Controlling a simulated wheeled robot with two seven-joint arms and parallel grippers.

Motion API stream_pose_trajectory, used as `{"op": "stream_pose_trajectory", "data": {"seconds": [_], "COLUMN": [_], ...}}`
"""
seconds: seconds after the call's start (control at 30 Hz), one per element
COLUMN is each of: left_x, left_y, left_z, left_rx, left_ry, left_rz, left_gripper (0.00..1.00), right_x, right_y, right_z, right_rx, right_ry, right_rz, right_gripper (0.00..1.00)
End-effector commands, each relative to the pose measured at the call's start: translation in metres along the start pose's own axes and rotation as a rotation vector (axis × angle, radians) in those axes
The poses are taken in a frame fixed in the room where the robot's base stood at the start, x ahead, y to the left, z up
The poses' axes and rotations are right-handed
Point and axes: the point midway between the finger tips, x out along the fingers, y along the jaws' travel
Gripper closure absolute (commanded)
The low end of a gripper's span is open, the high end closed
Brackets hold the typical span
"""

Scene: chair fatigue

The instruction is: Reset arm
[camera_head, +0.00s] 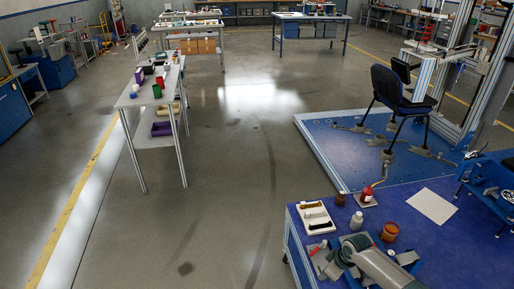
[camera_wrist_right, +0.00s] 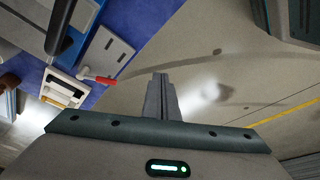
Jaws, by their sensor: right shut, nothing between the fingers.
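My right arm (camera_head: 378,266) reaches in from the bottom right of the head view, low over the front left part of the blue table (camera_head: 440,235). My right gripper (camera_wrist_right: 160,92) shows in the wrist view with its two grey fingers together and nothing between them. In the head view the gripper (camera_head: 322,262) is small and partly mixed with the items beside it. In the wrist view, the fingertips point past the blue table edge, with grey floor behind them. My left gripper is in neither view.
On the blue table are a white tray (camera_head: 317,218), a red bottle (camera_head: 366,195), a white bottle (camera_head: 356,221), a brown jar (camera_head: 390,232) and a white sheet (camera_head: 432,206). A chair (camera_head: 400,98) stands on the blue platform (camera_head: 345,160). Open floor (camera_head: 235,190) lies left.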

Motion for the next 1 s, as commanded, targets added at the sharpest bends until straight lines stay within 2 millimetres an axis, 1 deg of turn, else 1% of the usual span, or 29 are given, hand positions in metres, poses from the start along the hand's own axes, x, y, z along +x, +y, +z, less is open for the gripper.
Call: {"op": "stream_pose_trajectory", "data": {"seconds": [0.23, 0.37, 0.57, 0.77, 0.83, 0.9, 1.0], "left_x": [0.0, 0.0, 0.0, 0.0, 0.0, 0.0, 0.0], "left_y": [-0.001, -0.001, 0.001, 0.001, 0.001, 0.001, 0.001], "left_z": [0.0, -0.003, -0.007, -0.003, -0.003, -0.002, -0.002], "left_rx": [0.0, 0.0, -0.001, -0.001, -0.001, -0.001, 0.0], "left_ry": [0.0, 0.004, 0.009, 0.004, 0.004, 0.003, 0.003], "left_rz": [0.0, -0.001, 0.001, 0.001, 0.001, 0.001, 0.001], "left_gripper": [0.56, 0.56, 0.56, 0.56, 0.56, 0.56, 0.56], "right_x": [0.005, 0.007, 0.009, 0.006, 0.002, -0.005, -0.019], "right_y": [-0.026, -0.044, -0.081, -0.131, -0.153, -0.177, -0.207], "right_z": [0.0, 0.002, 0.004, 0.01, 0.015, 0.021, 0.033], "right_rx": [-0.007, -0.01, -0.012, -0.001, 0.01, 0.03, 0.071], "right_ry": [0.006, 0.01, 0.02, 0.038, 0.047, 0.057, 0.071], "right_rz": [-0.019, -0.03, -0.051, -0.071, -0.076, -0.079, -0.072], "right_gripper": [1.0, 1.0, 1.0, 1.0, 1.0, 1.0, 1.0]}}
